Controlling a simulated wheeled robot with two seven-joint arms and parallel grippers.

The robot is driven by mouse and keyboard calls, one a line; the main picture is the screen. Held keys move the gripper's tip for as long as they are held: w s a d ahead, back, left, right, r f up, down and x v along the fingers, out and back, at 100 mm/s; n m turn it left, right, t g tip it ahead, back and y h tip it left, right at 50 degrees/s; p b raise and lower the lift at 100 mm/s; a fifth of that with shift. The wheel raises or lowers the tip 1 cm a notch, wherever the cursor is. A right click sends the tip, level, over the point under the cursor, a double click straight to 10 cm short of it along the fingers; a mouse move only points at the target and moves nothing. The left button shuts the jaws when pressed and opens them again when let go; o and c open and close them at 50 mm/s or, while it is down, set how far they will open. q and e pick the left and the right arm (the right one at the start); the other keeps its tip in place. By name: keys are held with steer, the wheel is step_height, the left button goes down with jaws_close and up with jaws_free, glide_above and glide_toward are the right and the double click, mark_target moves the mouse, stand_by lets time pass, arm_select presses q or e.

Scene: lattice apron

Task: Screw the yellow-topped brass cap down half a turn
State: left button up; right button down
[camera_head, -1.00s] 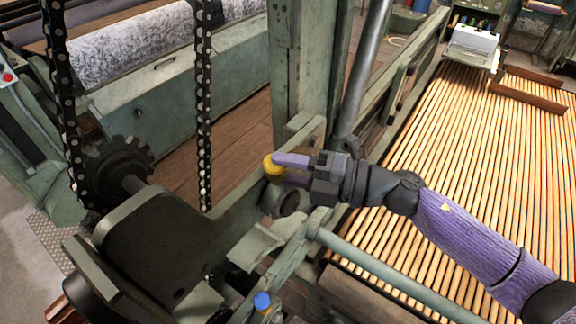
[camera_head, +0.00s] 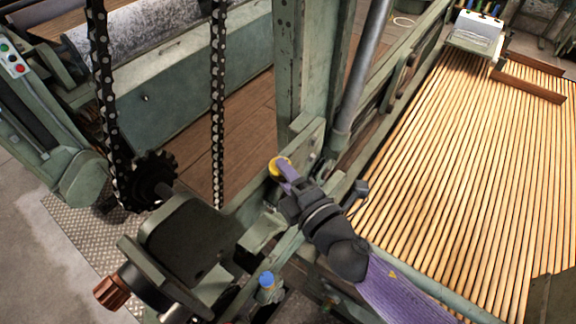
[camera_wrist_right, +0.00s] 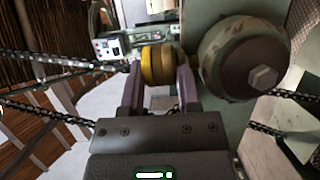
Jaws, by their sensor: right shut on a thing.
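The yellow-topped brass cap (camera_head: 277,165) sits on the green machine frame beside the tall post, near the middle of the head view. My right gripper (camera_head: 285,173) is shut on it, with its purple fingers on either side. In the right wrist view the cap (camera_wrist_right: 158,65) shows a yellow band and a duller brass band between the two fingertips (camera_wrist_right: 159,78). The gripper hides part of the cap in the head view, and its thread cannot be seen. My left gripper is not in view.
A blue-topped cap (camera_head: 266,279) stands nearer on the frame. A chain (camera_head: 217,110) hangs left of the post, and a toothed sprocket (camera_head: 150,178) is further left. A bed of wooden slats (camera_head: 460,170) fills the right. A large round part (camera_wrist_right: 243,58) is close right of the gripper.

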steer(key=m+h, duration=0.1)
steer(key=m+t+h, duration=0.1)
steer(key=t+h+b, duration=0.1)
steer(key=h, duration=0.1)
steer(key=shift+s+a+f+m, duration=0.15)
steer(key=shift+a+m, duration=0.1)
steer(key=shift+m, duration=0.15)
steer(key=shift+m+h+b, duration=0.4)
steer(key=shift+m+h, duration=0.1)
steer(key=shift+h, duration=0.2)
steer(key=shift+t, duration=0.3)
steer(key=shift+h, duration=0.3)
steer(key=c, duration=0.6)
jaws_free()
